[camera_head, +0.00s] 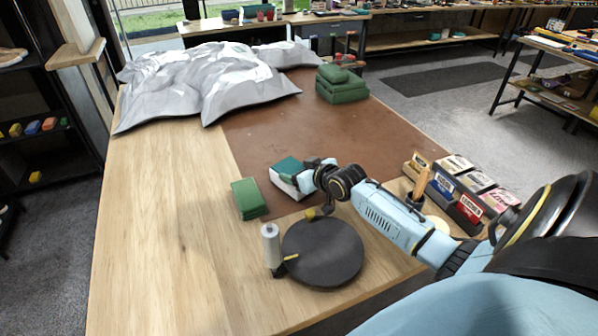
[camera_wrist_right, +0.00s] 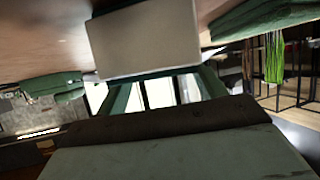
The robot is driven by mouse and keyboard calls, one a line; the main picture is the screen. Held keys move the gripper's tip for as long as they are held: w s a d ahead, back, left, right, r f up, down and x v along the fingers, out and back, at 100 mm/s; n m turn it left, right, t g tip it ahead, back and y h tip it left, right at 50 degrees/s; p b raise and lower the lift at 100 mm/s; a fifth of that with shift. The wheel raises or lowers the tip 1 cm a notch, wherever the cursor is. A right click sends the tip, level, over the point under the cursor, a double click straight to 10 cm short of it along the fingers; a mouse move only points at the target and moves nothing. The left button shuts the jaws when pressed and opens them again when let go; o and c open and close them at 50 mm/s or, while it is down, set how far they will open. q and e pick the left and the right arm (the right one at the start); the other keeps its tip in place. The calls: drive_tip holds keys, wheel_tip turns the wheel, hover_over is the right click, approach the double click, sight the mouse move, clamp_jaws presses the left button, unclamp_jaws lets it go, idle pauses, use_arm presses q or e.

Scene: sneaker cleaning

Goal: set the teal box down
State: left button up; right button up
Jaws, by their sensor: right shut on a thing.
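The teal box (camera_head: 288,178) has a teal top and white sides. In the head view it is at the near edge of the brown mat (camera_head: 290,130). My right gripper (camera_head: 309,174) is shut on its right side. In the right wrist view a pale face of the box (camera_wrist_right: 145,40) lies between and beyond the green fingers of my right gripper (camera_wrist_right: 165,84). The box looks level, at or close to the mat; I cannot tell whether it touches. My left gripper is not in view.
A green box (camera_head: 250,198) stands just left of the teal box. A dark round disc (camera_head: 322,252) and a white cylinder (camera_head: 270,246) are nearer. A rack of small boxes (camera_head: 462,196) is right. Folded green cloths (camera_head: 341,86) and a silvery sheet (camera_head: 205,82) lie behind.

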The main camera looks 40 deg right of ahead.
drive_tip(key=o, duration=0.9)
drive_tip(key=shift+f, duration=0.15)
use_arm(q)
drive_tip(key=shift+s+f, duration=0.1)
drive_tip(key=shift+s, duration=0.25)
use_arm(e)
drive_tip(key=o, duration=0.5)
drive_tip(key=shift+c, duration=0.2)
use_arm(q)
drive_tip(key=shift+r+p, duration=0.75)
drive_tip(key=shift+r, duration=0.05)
use_arm(e)
drive_tip(key=v, duration=1.2)
drive_tip(key=shift+a, duration=0.15)
